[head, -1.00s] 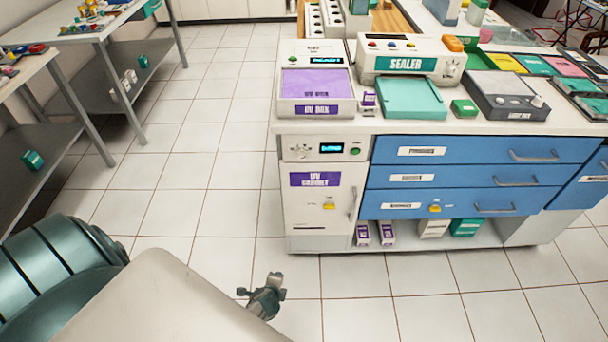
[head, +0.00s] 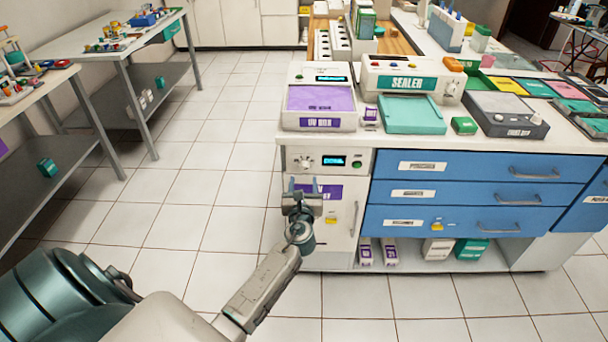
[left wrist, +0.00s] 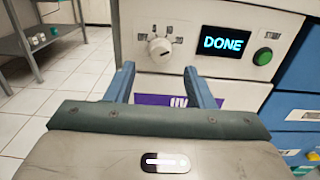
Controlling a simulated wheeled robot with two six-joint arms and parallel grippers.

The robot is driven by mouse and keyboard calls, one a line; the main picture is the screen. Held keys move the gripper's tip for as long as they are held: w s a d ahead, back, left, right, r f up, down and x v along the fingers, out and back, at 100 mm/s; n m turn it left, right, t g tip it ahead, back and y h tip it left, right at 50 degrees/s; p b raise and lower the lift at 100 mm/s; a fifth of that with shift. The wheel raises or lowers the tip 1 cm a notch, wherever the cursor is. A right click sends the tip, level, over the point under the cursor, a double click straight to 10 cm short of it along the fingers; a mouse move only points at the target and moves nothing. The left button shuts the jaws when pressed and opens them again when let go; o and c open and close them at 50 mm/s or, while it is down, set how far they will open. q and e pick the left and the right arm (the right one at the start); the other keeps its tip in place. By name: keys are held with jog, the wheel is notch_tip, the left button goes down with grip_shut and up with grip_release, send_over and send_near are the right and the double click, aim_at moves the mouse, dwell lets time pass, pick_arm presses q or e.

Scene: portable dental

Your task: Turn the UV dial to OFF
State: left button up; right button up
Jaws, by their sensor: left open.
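The UV cabinet (head: 342,215) is a white unit at the left end of the counter, with a purple label and a control panel on top. My left gripper (head: 304,187) is open and empty in front of the cabinet, just below the dial. In the left wrist view its fingers (left wrist: 158,80) point at the panel, apart from the dial. My right gripper is not in view.
A green button (left wrist: 262,56) is right of the display. The cabinet has a yellow latch (head: 332,220) and a door handle at its right. Blue drawers (head: 470,166) adjoin it. The UV box (head: 319,104) stands on the counter above. Tiled floor to the left is clear.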

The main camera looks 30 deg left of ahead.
aim_at(304, 170)
pick_arm(q)
jog(key=shift+x, duration=2.4)
jog(key=c, duration=1)
